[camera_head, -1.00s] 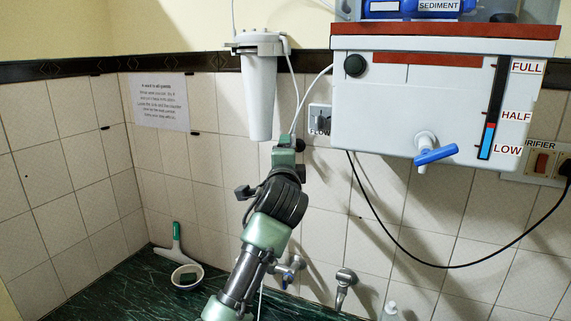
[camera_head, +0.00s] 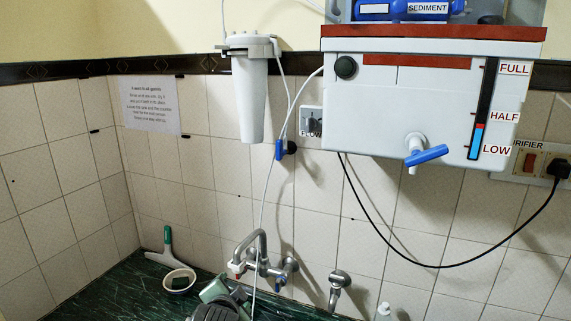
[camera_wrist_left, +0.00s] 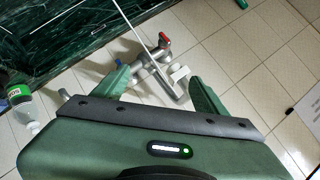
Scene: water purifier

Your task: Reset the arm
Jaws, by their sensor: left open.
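My left arm shows only as a green and dark part at the bottom of the head view, below the sink faucet. In the left wrist view my left gripper (camera_wrist_left: 160,88) has its two green fingers spread apart with nothing held between them. The metal faucet (camera_head: 262,252) is on the tiled wall in the head view. In the left wrist view the faucet (camera_wrist_left: 154,68) shows beyond and between the fingers, and I cannot tell how far off it is. My right gripper is not in view.
The purifier tank (camera_head: 400,105) with its blue tap (camera_head: 426,154) hangs on the right. A white filter (camera_head: 251,95) and a blue-handled valve (camera_head: 280,149) are left of it. A bowl (camera_head: 180,279) and squeegee (camera_head: 168,245) rest on the dark counter. A bottle (camera_wrist_left: 22,100) stands left.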

